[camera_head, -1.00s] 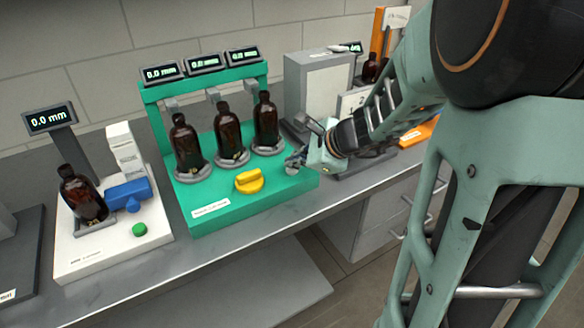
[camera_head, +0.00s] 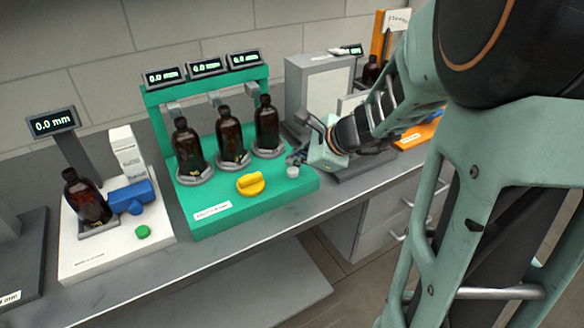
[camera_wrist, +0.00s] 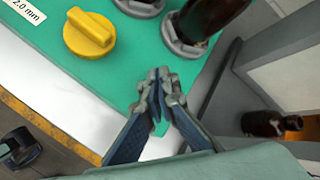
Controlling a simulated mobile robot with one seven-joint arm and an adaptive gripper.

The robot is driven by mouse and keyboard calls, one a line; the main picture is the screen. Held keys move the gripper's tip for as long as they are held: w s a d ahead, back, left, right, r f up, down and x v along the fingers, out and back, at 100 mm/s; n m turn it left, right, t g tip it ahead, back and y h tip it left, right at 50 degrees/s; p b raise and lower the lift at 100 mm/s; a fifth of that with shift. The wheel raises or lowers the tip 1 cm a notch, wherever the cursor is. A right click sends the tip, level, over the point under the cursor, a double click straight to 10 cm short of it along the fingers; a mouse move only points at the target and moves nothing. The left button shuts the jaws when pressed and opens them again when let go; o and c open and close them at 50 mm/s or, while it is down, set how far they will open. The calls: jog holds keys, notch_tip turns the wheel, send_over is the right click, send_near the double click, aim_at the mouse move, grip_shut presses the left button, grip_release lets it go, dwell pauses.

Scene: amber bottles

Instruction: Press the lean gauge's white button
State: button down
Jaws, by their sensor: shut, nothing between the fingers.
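The green gauge (camera_head: 205,222) carries three amber bottles, the left (camera_head: 187,148), middle (camera_head: 229,138) and right (camera_head: 267,124), upright on grey seats. A yellow knob (camera_head: 251,184) is at its front. A small whitish round button (camera_head: 292,172) sits on its right front corner. My gripper (camera_head: 297,158) is shut and empty, just behind and above the button; I cannot tell if they touch. In the wrist view my shut fingertips (camera_wrist: 160,77) are over the green base (camera_wrist: 110,75), beside the yellow knob (camera_wrist: 90,34). I cannot make out the button there.
A white device (camera_head: 75,262) at left holds a tilted amber bottle (camera_head: 86,200), with a blue part (camera_head: 130,195) and a green button (camera_head: 143,232). A grey box (camera_head: 318,95) stands behind my gripper. The counter's front strip (camera_head: 255,235) is clear.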

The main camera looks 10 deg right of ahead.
aim_at(294, 172)
jog(key=shift+r+p, duration=2.15)
jog(key=shift+r, duration=0.4)
